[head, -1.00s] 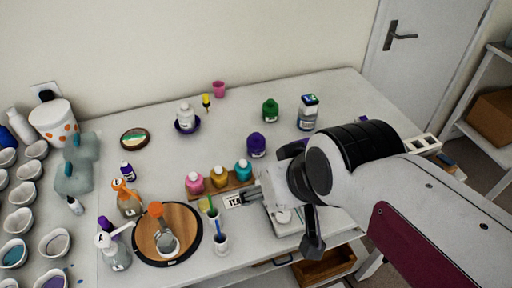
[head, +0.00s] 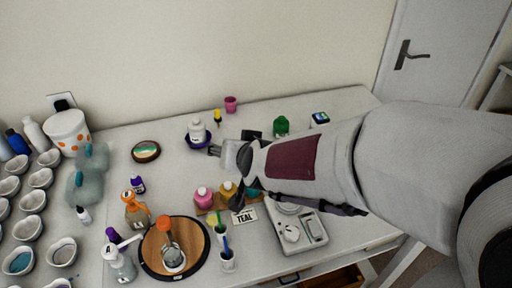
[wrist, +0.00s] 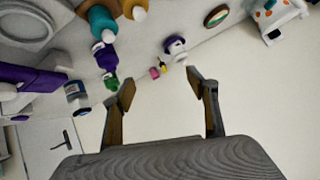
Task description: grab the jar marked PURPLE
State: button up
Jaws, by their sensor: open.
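The purple jar (wrist: 107,57) stands in the wrist view between a teal jar (wrist: 103,22) and a green jar (wrist: 110,80). Its marking is too small to read. In the head view my arm hides it. My gripper (wrist: 168,93) is open and empty, with its fingers wide apart. The purple jar is to the left of the left finger in the wrist view, apart from it. In the head view my gripper (head: 215,150) is over the table's middle, close to the white bottle (head: 197,130) in its purple bowl.
A pink jar (head: 203,197) and a yellow jar stand on a wooden rack behind a TEAL card (head: 244,215). A scale (head: 298,232) is at the front. A round wooden board (head: 190,232) with a cup is left of it.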

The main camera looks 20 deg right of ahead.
jog(key=w+d+f+m+h, duration=0.1)
jog(key=d+f+h, duration=0.1)
jog(key=f, duration=0.1)
jog(key=w+d+f+m+h, duration=0.1)
jog(key=w+d+f+h, duration=0.1)
jog(key=f, duration=0.1)
jog(key=w+d+f+m+h, duration=0.1)
jog(key=w+d+f+h, duration=0.1)
jog(key=d+f+h, duration=0.1)
jog(key=shift+w+f+t, duration=0.15)
jog(key=shift+f+t, duration=0.25)
jog(key=shift+f, duration=0.05)
jog(key=shift+s+d+f+h, duration=0.35)
jog(key=shift+d+f+h, duration=0.3)
jog(key=shift+f, duration=0.15)
jog(key=shift+x, duration=2.5)
grip_shut()
